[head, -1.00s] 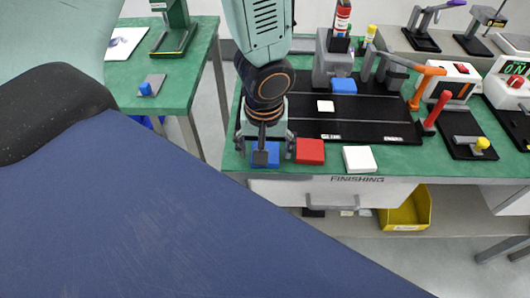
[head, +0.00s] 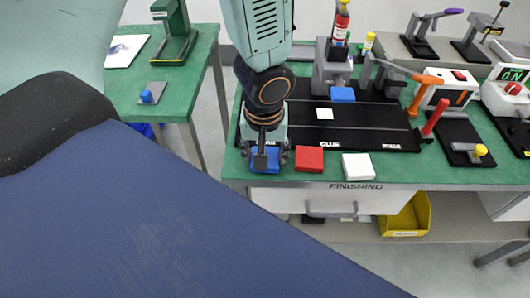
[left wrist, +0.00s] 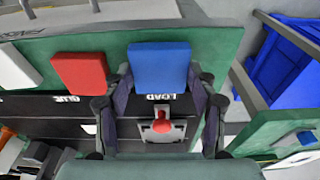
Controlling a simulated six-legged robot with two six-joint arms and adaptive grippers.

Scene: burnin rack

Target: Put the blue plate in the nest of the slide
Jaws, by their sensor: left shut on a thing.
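The blue plate (head: 265,160) lies at the front left edge of the green bench, beside the red plate (head: 309,159). My left gripper (head: 265,155) reaches down over it with its fingers at the plate's two sides. In the left wrist view the blue plate (left wrist: 160,66) sits between the fingers (left wrist: 160,88), which are shut on it. The black slide track (head: 380,133) lies just behind, marked LOAD, GLUE and PRESS. A grey carriage with a red knob (left wrist: 161,126) stands by the LOAD mark; my gripper hides it in the head view. I cannot make out the nest clearly. My right gripper is not in view.
A white plate (head: 358,166) lies right of the red one. A grey press (head: 331,70) with a blue block (head: 342,95) stands behind the track. An orange-handled lever (head: 425,82) and a red-handled one (head: 435,119) stand to the right. A yellow bin (head: 408,217) is below.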

